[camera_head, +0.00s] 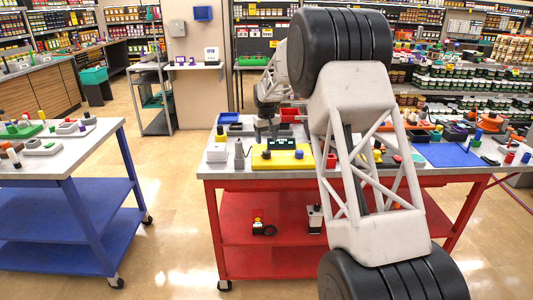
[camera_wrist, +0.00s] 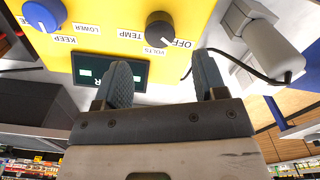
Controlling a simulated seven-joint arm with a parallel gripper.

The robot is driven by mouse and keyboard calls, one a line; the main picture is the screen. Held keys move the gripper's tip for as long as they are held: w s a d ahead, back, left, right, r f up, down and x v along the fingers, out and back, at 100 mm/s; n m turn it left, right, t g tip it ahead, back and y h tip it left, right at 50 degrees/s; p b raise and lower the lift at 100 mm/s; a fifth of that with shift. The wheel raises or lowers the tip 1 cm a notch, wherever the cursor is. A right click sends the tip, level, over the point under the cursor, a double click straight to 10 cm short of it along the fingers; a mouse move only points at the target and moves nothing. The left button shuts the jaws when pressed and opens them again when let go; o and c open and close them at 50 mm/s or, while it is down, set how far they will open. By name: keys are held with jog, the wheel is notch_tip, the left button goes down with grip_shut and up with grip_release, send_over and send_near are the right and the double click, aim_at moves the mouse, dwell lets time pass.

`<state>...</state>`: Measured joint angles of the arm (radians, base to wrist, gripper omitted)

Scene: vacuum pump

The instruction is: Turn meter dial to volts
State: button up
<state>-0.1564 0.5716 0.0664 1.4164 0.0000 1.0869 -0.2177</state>
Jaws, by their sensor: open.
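The yellow meter (camera_head: 285,162) lies on the red cart's grey top, with a dark display (camera_head: 281,144). In the wrist view, its yellow face (camera_wrist: 105,22) appears upside down. Its black dial (camera_wrist: 160,30) has OFF, TEMP and VOLTS printed around it; I cannot tell clearly which word the dial's mark points to. A blue knob (camera_wrist: 44,14) sits near KEEP and LOWER. My gripper (camera_wrist: 163,68) is open and empty. Its fingertips reach over the meter's display edge, apart from the dial, which shows between and beyond them. In the head view my gripper (camera_head: 268,127) is above the meter's back side.
A grey and white probe-like device (camera_wrist: 262,42) with a black cable lies close beside the meter. A white box (camera_head: 217,152) stands left of it on the cart. A blue cart (camera_head: 60,205) stands at left.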

aim_at(267, 151)
jog(key=shift+f, duration=3.6)
jog(key=shift+c, duration=0.5)
jog(key=c, duration=0.8)
jog(key=shift+r+m, duration=0.1)
jog(key=shift+m, duration=0.3)
jog(key=m, duration=1.1)
jog(key=shift+d, duration=0.1)
